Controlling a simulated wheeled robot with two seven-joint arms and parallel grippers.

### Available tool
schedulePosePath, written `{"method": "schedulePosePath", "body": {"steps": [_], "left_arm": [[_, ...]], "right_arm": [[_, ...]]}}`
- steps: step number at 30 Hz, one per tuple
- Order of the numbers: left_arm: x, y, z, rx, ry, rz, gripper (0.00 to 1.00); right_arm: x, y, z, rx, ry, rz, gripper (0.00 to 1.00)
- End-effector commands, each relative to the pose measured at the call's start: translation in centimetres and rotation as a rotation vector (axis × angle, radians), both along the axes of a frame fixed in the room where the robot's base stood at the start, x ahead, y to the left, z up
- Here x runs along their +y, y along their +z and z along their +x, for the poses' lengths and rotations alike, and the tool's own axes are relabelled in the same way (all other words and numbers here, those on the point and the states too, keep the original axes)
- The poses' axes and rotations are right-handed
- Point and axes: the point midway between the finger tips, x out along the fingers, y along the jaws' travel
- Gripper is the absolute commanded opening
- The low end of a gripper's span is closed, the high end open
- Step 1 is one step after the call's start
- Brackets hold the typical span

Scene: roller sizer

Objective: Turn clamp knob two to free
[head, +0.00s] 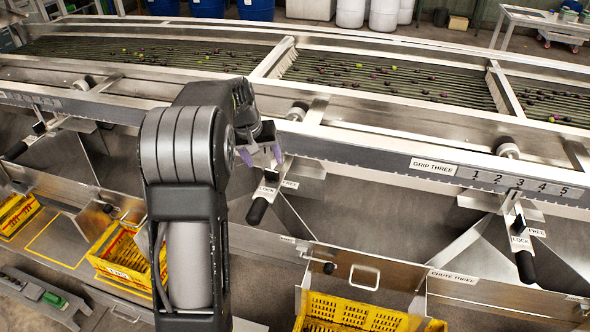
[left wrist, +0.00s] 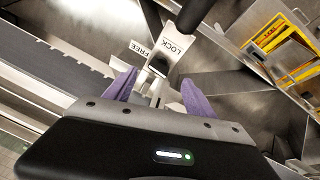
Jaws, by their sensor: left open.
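The middle clamp knob (head: 257,210) has a black handle pointing down-left on the LOCK side of its metal bracket. Its LOCK label (head: 266,191) is left of the FREE label (head: 289,184). My left gripper (head: 261,155), with purple fingertips, is just above this clamp. In the left wrist view the open fingers (left wrist: 158,92) stand either side of the clamp's metal part, and the black handle (left wrist: 197,14) lies beyond them by the LOCK label (left wrist: 177,44). I cannot tell whether the fingers touch it. My right gripper is not in view.
Another clamp knob (head: 525,266) is at the right by the GRIP THREE scale, and one (head: 16,150) is at the far left. Chute walls and yellow crates (head: 345,311) are below. The steel rail (head: 380,160) runs behind the clamps.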

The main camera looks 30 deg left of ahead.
Motion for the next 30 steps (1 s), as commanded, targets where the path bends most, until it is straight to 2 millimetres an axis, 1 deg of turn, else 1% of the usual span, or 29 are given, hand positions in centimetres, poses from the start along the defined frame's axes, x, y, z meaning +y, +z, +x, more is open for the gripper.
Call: {"method": "schedulePosePath", "body": {"steps": [1,3,6,8,20,25,30], "left_arm": [[-0.2,-0.8,0.0,0.000,-0.094,0.038,0.64],[0.2,-0.9,0.3,-0.011,-0.210,0.099,0.64],[0.5,-0.7,0.7,-0.019,-0.317,0.158,0.64],[0.6,-0.6,0.8,-0.018,-0.350,0.172,0.64],[0.6,-0.8,0.8,-0.014,-0.364,0.178,0.64],[0.7,-2.2,1.3,-0.011,-0.364,0.177,0.64],[0.9,-4.7,2.3,-0.010,-0.364,0.175,0.64]], "right_arm": [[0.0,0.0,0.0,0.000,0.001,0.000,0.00],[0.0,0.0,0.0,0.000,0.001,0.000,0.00],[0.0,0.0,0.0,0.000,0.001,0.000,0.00],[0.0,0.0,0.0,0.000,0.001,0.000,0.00],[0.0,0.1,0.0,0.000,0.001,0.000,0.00],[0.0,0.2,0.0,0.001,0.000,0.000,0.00],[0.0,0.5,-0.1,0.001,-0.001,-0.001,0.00]]}}
